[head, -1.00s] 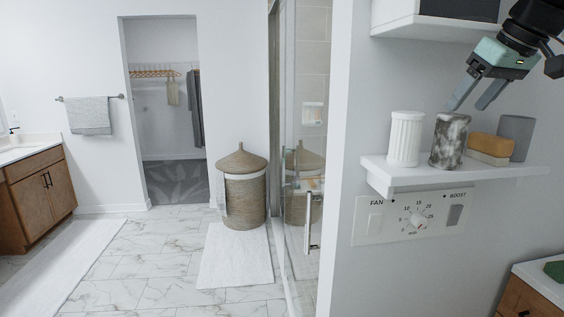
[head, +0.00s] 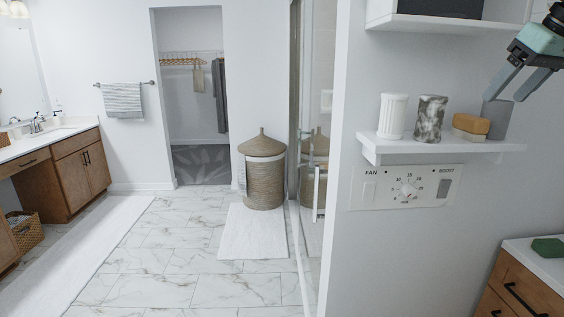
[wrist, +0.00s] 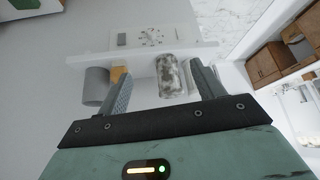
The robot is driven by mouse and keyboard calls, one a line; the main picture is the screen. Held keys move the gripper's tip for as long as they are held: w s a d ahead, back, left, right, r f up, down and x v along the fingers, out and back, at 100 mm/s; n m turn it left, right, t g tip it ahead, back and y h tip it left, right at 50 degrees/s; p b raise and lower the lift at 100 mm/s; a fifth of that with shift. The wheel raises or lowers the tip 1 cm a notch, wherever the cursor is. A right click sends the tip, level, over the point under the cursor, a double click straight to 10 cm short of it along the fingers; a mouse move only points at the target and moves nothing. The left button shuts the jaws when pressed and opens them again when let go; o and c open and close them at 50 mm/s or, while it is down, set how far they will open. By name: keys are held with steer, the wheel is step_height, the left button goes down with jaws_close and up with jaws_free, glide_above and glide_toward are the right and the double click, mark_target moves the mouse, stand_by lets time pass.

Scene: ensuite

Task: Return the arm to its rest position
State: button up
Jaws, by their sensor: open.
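My gripper (head: 505,90) is at the upper right of the head view, open and empty. Its two fingers point down and to the left, in front of the shelf's right end, and one overlaps the grey cup (head: 496,120) in the picture. In the wrist view the open fingers (wrist: 163,95) spread apart toward the shelf, with the marbled cup (wrist: 168,76) showing between them. Nothing is held. The rest of my arm is mostly out of the head view.
The wall shelf (head: 440,147) holds a white ribbed cup (head: 392,117), the marbled cup and a sponge-like block (head: 470,124). A fan control panel (head: 405,188) is below it. An upper shelf (head: 445,25) is overhead. A drawer cabinet (head: 525,285) stands lower right. Floor at left is open.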

steer(key=s+a+f+n+g+y, duration=0.15)
steer(key=s+a+f, duration=0.25)
steer(key=a+f, duration=0.55)
steer(key=s+a+f+n+g+h, duration=0.15)
steer(key=s+a+f, duration=0.25)
steer(key=a+f, duration=0.55)
steer(key=s+a+f+n+g, duration=0.1)
steer(key=s+a+f, duration=0.3)
steer(key=s, duration=0.5)
steer(key=s+a+f+n+g, duration=0.1)
steer(key=s+a+f+g, duration=0.1)
steer(key=s+a+f, duration=0.2)
steer(key=s+f+b, duration=0.1)
steer(key=s+f, duration=0.2)
steer(key=s, duration=0.3)
steer(key=shift+f+h, duration=0.4)
